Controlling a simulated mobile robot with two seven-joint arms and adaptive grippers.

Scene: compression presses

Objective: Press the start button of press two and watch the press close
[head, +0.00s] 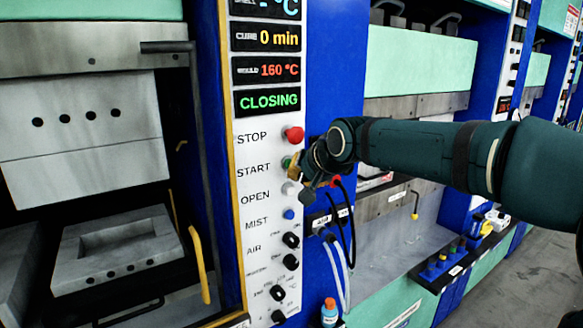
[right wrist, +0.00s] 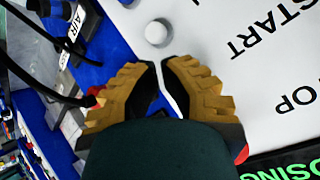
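The press control panel (head: 250,215) shows a green CLOSING display (head: 267,100). The green START button (head: 286,162) is partly covered by my right gripper (head: 296,172). In the right wrist view, my right gripper's fingers (right wrist: 162,68) are together with only a thin gap and nothing between them; a white button (right wrist: 157,33) lies just beyond the tips. I cannot tell whether the fingers touch START. At the left, the press has its upper plate (head: 82,125) apart from the lower mould block (head: 118,245). No press number is readable. My left gripper is out of view.
The red STOP button (head: 294,135) is just above START, and the blue MIST button (head: 289,214) is below. Cables and hoses (head: 340,270) hang right of the panel. A yellow handle (head: 199,262) stands left of it. Another press (head: 415,60) is behind my right arm.

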